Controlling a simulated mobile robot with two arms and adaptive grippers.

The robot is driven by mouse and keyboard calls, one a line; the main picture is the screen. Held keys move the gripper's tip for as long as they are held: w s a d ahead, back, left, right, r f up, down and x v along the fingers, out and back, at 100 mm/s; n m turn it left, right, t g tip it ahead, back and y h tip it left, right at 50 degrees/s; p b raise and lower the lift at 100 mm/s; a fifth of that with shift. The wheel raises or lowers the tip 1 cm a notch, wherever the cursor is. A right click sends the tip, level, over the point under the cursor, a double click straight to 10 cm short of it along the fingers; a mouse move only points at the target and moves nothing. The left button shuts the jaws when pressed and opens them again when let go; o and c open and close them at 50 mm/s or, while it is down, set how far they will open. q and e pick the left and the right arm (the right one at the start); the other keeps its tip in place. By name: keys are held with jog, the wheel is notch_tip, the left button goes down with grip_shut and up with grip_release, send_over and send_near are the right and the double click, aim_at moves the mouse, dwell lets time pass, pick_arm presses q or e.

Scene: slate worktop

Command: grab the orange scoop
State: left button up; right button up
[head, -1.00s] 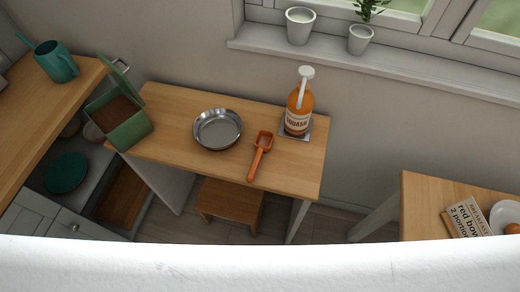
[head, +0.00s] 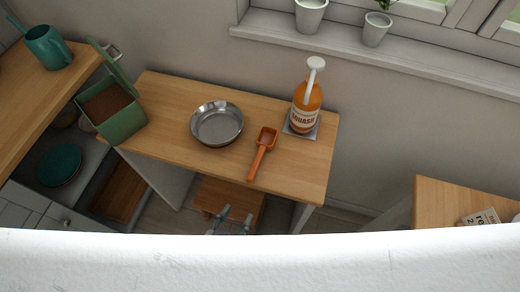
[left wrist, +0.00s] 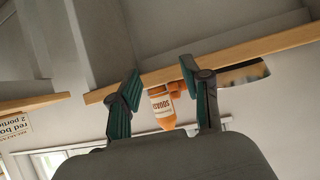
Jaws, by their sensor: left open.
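The orange scoop (head: 262,152) lies on the small wooden table, its cup toward the back and its handle pointing to the front edge. My left gripper (head: 236,214) shows at the bottom of the head view, in front of the table and apart from the scoop. It is open and empty; its two fingers also show in the left wrist view (left wrist: 160,76). A small orange part of the scoop (left wrist: 175,88) shows between the fingers there, beyond the table edge. My right gripper is not in view.
A steel bowl (head: 217,124) stands left of the scoop. A squash bottle (head: 305,107) with a white pump stands on a grey mat behind right. A green box (head: 122,126) of brown material is at the table's left end. A wooden stool (head: 216,194) is below.

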pick_arm(q)
jog(key=t, duration=0.1)
send_near(253, 169)
jog(key=s+a, duration=0.1)
jog(key=s, duration=0.1)
jog(key=shift+n, duration=0.3)
jog(key=x, duration=0.4)
jog(key=p+x, duration=0.1)
jog(key=x, duration=0.3)
jog(key=shift+w+r, duration=0.15)
jog(key=shift+r, duration=0.05)
jog(key=x, duration=0.3)
jog(key=p+x, duration=0.1)
jog(key=x, duration=0.1)
jog(key=shift+d+r, duration=0.25)
jog(key=shift+r, duration=0.05)
jog(key=shift+w+d+f, duration=0.1)
jog(key=shift+w+f, duration=0.1)
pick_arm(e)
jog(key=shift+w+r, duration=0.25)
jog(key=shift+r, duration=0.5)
pick_arm(q)
jog(key=shift+s, duration=0.1)
jog(key=shift+c, duration=0.3)
grip_shut()
